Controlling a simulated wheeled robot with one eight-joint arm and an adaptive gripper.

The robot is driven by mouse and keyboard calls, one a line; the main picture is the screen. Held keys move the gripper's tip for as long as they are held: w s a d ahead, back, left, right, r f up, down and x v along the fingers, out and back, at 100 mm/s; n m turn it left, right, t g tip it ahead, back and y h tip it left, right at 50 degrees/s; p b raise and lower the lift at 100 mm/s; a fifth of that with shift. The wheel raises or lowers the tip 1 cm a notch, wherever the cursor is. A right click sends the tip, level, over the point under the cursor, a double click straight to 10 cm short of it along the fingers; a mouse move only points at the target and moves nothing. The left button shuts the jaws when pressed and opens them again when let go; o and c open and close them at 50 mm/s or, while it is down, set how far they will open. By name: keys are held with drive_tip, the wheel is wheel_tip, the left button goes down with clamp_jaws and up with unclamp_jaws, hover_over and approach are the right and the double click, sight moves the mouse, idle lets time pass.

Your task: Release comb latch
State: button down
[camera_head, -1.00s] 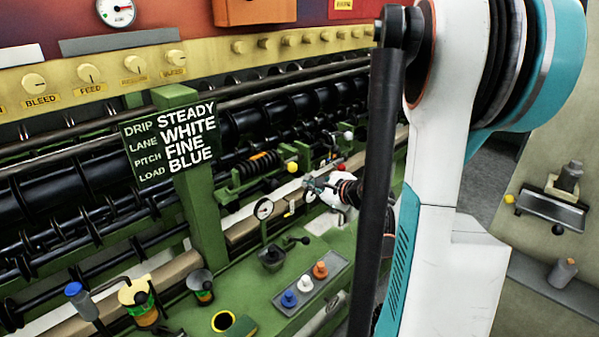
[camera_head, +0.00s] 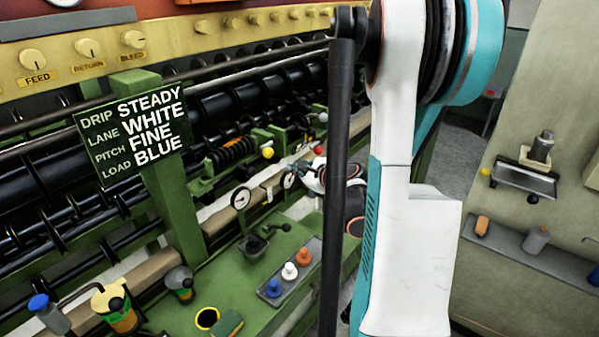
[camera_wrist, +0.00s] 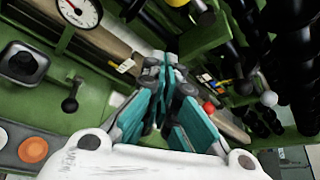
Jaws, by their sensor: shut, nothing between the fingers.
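My gripper (camera_wrist: 168,72) points into the green machine in the wrist view, its teal and grey fingers together and empty. In the head view my gripper (camera_head: 309,166) is small and partly hidden by my arm. A red ball knob (camera_wrist: 209,107) is just right of the fingers in the wrist view, apart from them in the picture; it also shows in the head view (camera_head: 318,150). A yellow ball knob (camera_head: 268,153) and a white ball knob (camera_head: 322,117) stand on the machine nearby. I cannot tell which knob belongs to the comb latch.
A sign (camera_head: 135,133) reads STEADY, WHITE, FINE, BLUE. A grey tray (camera_head: 314,246) holds blue, white and orange pegs. A dial gauge (camera_wrist: 79,12) and a black-knobbed lever (camera_wrist: 70,104) are left of my gripper. Black rollers crowd the right of the wrist view.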

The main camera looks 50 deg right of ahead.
drive_tip(key=b+x, duration=0.1)
drive_tip(key=x, duration=0.5)
drive_tip(key=a+r, duration=0.2)
drive_tip(key=r, duration=0.1)
drive_tip(key=shift+a+r, duration=0.15)
drive_tip(key=shift+a+r+m+y, duration=0.15)
drive_tip(key=shift+r+m+y, duration=0.25)
drive_tip(key=shift+m, duration=0.1)
idle(0.5)
wheel_tip(320, 180, up, 5)
drive_tip(key=m+y+p, duration=0.2)
drive_tip(key=m+y, duration=0.2)
drive_tip(key=m, duration=0.2)
drive_tip(key=shift+f+g+y, duration=0.15)
drive_tip(key=shift+g+y, duration=0.25)
drive_tip(key=shift+d, duration=0.25)
idle(0.4)
